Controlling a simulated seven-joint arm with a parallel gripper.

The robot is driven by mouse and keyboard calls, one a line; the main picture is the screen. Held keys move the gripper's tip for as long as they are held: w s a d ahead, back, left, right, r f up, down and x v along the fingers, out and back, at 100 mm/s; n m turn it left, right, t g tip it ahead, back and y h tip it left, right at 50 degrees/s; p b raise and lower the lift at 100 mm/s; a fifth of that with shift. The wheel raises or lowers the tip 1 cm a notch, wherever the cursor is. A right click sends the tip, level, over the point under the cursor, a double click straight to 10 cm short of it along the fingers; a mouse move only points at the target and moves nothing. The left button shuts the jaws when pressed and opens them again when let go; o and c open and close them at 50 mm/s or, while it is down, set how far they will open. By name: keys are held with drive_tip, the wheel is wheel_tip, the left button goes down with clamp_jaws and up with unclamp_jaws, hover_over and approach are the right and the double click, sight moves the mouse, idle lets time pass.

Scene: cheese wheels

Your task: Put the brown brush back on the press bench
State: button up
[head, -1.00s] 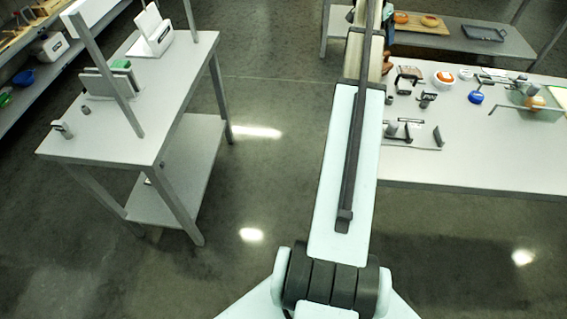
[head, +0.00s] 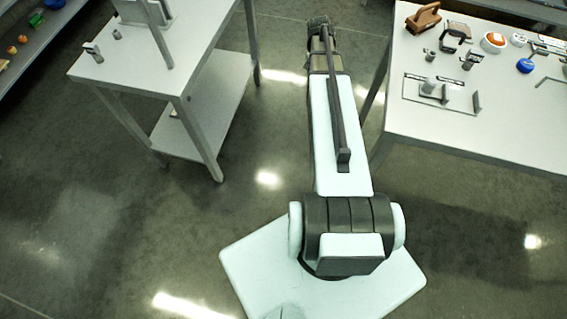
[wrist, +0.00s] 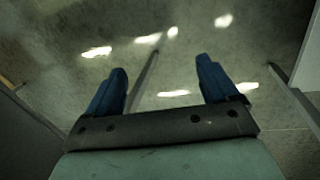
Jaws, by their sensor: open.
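A brown block with a raised handle (head: 423,17) lies at the far left corner of the right-hand table; it may be the brown brush, but its bristles do not show. My gripper (head: 318,24) is at the far end of my arm, over the floor gap between two tables, apart from the brown block. In the wrist view my gripper (wrist: 161,66) has two blue fingers spread wide. Only floor and a thin grey bar show between and beyond them. I cannot tell which table is the press bench.
The right-hand table (head: 450,135) carries a grey fixture (head: 440,92), a white and orange round item (head: 494,41) and a blue item (head: 525,65). The left table (head: 130,75) has metal posts and a lower shelf (head: 205,115). Shelving (head: 35,45) stands at upper left. Open floor lies between.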

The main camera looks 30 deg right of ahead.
drive_tip(key=s+a+f+n+g, duration=0.1)
drive_tip(key=s+a+f+n, duration=0.15)
drive_tip(key=a+f, duration=0.4)
drive_tip(key=s+a+f+n+y, duration=0.1)
drive_tip(key=s+a+f, duration=0.35)
drive_tip(key=a, duration=0.35)
drive_tip(key=s+a+f+n+g, duration=0.1)
drive_tip(key=s+a+f+n, duration=0.15)
drive_tip(key=a+f, duration=0.4)
drive_tip(key=s+a+f+n+g, duration=0.1)
drive_tip(key=s+a+f+n, duration=0.1)
drive_tip(key=s+a+f, duration=0.2)
drive_tip(key=s+a+f+n+g, duration=0.2)
drive_tip(key=s+a, duration=0.8)
drive_tip(key=s, duration=0.8)
drive_tip(key=shift+s+a+f, duration=0.2)
drive_tip(key=shift+s+f, duration=0.05)
drive_tip(key=shift+f, duration=0.65)
